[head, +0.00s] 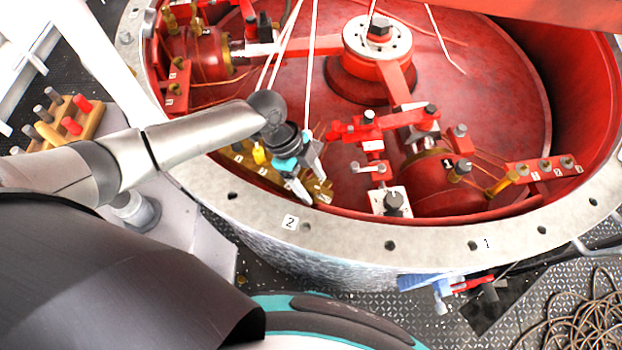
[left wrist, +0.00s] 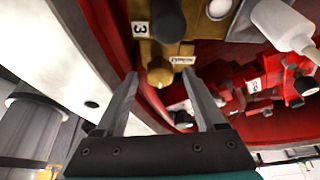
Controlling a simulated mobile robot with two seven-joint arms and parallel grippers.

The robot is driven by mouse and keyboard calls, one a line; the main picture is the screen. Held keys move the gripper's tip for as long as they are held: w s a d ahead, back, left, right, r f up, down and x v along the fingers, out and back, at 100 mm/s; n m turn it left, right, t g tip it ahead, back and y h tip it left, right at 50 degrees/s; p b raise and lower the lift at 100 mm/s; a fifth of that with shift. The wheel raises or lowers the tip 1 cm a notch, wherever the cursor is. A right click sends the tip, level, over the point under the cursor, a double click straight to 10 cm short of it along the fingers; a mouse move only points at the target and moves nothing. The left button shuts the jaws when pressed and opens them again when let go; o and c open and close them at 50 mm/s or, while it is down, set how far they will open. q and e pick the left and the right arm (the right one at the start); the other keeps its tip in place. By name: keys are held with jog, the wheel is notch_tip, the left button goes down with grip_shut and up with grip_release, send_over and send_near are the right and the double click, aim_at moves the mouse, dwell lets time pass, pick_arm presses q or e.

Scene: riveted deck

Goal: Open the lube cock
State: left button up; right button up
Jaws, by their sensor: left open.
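In the left wrist view the brass block (left wrist: 150,48) carries a "3" plate, a small text plate, a dark knob (left wrist: 168,20) and a rounded brass end (left wrist: 160,74). I cannot tell surely which part is the lube cock. My left gripper (head: 312,184) is open at the block's right end. In the left wrist view its fingertips (left wrist: 160,80) lie either side of the rounded brass end, with no grip on it. My right gripper is not in view.
The grey flanged rim (head: 360,235) curves close below my left gripper. Red linkages (head: 368,130) and a red cylinder (head: 440,185) stand to the right. Thin pale rods rise near the gripper. Coiled rope (head: 585,320) lies on the deck at the lower right.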

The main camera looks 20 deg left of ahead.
pick_arm(q)
grip_shut()
dwell(0.4)
jog(key=shift+s+r+n+p, duration=0.1)
jog(key=shift+n+p, duration=0.3)
jog(key=shift+p, duration=0.35)
jog(key=n+t+p, duration=0.1)
jog(key=n+p, duration=0.2)
jog(key=p, duration=0.1)
jog(key=n+t+y+p, duration=0.1)
jog(key=n+p, duration=0.3)
jog(key=n+t+p, duration=0.2)
jog(key=n+p, duration=0.2)
jog(key=shift+s+d+y+p, duration=0.2)
jog(key=shift+s+y+p, duration=0.1)
jog(key=shift+y, duration=0.1)
jog(key=n+p, duration=0.1)
jog(key=n, duration=0.2)
jog(key=shift+d+y+p, duration=0.1)
jog(key=shift+y+p, duration=0.25)
jog(key=shift+y, duration=0.05)
jog(key=shift+n+t+y+p, duration=0.4)
jog(key=shift+n+y+p, duration=0.2)
jog(key=shift+n, duration=0.9)
